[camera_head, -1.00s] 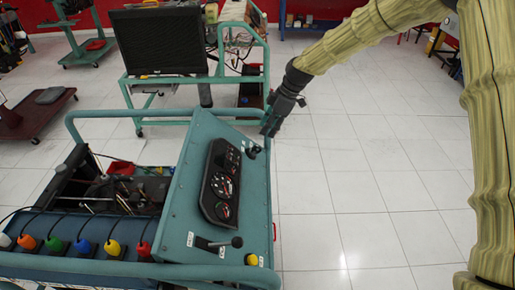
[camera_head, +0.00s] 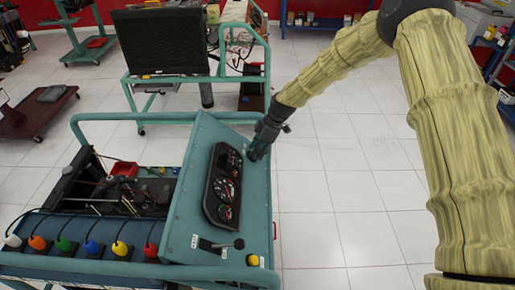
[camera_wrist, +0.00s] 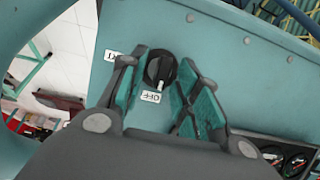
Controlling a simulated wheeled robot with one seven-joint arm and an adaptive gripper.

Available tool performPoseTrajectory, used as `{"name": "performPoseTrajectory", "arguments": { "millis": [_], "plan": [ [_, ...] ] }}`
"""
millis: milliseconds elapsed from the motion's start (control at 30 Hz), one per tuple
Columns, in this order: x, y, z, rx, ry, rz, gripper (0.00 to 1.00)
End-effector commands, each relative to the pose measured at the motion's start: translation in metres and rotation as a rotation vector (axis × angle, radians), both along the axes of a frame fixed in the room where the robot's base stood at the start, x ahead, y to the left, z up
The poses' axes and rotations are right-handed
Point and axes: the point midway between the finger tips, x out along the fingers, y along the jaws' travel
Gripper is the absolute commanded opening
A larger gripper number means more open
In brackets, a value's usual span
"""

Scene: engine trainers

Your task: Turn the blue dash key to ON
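The dash switch (camera_wrist: 160,68) is a round black knob with a pale grip on the teal sloping panel (camera_wrist: 240,75); I see no blue on it. An "OFF" label (camera_wrist: 150,97) sits beside the knob, near the pale end of the grip. Another label (camera_wrist: 110,55), partly hidden, is on the left. My gripper (camera_wrist: 163,62) is open, with one teal-padded finger on each side of the knob; I cannot tell whether either touches it. In the head view my gripper (camera_head: 258,148) is at the panel's upper right corner and hides the knob.
The gauge cluster (camera_head: 223,187) lies left of my gripper on the panel (camera_head: 185,215). A lever (camera_head: 238,244) and a yellow knob (camera_head: 253,260) are at the panel's lower end. A green tube frame (camera_head: 130,117) runs along the far side. The floor (camera_head: 350,190) at right is clear.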

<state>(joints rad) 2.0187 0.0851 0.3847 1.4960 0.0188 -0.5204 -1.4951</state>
Motion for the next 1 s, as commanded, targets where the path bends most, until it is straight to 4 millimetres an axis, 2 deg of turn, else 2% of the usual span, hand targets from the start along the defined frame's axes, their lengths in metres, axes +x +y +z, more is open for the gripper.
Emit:
{"name": "performPoseTrajectory", "arguments": {
  "millis": [300, 467, 500, 1000],
  "plan": [
    [0.0001, 0.0005, -0.0015, 0.000, 0.000, 0.000, 0.30],
    [0.0000, 0.0006, -0.0014, 0.000, 0.000, 0.000, 0.01],
    [0.0000, 0.0006, -0.0014, 0.000, 0.000, 0.000, 0.00],
    [0.0019, 0.0004, -0.0033, 0.000, 0.061, -0.070, 0.00]
  ]
}}
